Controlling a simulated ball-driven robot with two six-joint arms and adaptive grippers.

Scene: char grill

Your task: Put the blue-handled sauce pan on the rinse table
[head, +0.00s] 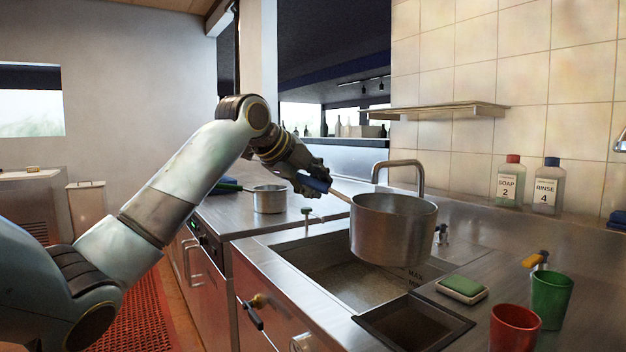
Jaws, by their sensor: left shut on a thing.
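The blue-handled sauce pan (392,232) is a steel pot with its blue handle pointing back and left. My left gripper (314,182) is shut on the blue handle. The pan hangs roughly level in front of the tap, over the sink basin (335,285), and hides part of it. The steel table (545,235) around the sink has bottles marked RINSE and SOAP at its back. I cannot tell from any label which surface is the rinse table. My right gripper is not in view.
A second pan (269,200) with a green handle stands on the counter behind. A tap (398,164) rises behind the held pan. A soap bottle (508,184), rinse bottle (547,188), green sponge (462,287), red cup (515,328) and green cup (551,298) stand right.

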